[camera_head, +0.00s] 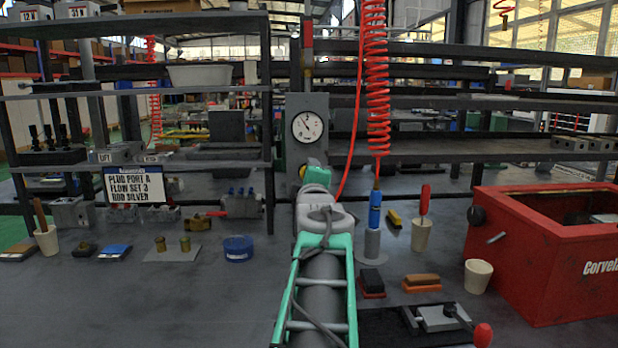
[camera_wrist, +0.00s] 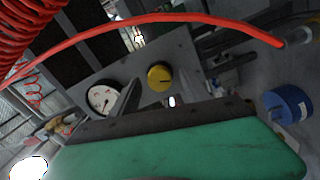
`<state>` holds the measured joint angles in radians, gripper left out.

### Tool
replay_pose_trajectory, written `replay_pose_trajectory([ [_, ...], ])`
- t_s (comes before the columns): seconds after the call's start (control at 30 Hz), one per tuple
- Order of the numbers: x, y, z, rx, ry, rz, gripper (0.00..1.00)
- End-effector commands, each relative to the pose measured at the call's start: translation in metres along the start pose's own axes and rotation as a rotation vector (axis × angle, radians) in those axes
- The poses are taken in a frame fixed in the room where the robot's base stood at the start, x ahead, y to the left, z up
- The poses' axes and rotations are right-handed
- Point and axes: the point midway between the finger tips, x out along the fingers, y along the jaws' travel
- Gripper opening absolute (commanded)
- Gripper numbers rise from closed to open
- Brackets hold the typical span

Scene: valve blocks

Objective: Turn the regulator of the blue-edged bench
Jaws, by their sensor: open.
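The regulator's yellow knob (camera_wrist: 159,77) sits on a grey panel (camera_wrist: 185,62) in the wrist view, beside a round white gauge (camera_wrist: 103,99). In the head view the gauge (camera_head: 310,127) faces me on the upright panel, and the knob is mostly hidden behind my gripper (camera_head: 317,174). My gripper is open, in front of the panel's lower part. In the wrist view its green and dark parts fill the bottom, with the knob just beyond them. I see no clear gap or contact between gripper and knob. No blue edge shows on the bench (camera_head: 240,305).
A red coiled hose (camera_head: 376,80) hangs right of the panel, and its line crosses the wrist view. A red box (camera_head: 545,255) stands at the right. Shelves flank the panel.

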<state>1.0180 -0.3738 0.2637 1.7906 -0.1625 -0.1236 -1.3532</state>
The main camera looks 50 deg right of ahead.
Motion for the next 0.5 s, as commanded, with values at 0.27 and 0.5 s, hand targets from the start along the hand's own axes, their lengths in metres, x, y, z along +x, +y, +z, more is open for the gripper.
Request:
replay_pose_trajectory([
  [0.27, -0.055, 0.002, -0.001, -0.001, 0.000, 0.004, 0.55],
  [0.5, -0.072, 0.000, -0.001, 0.000, 0.001, 0.001, 0.55],
])
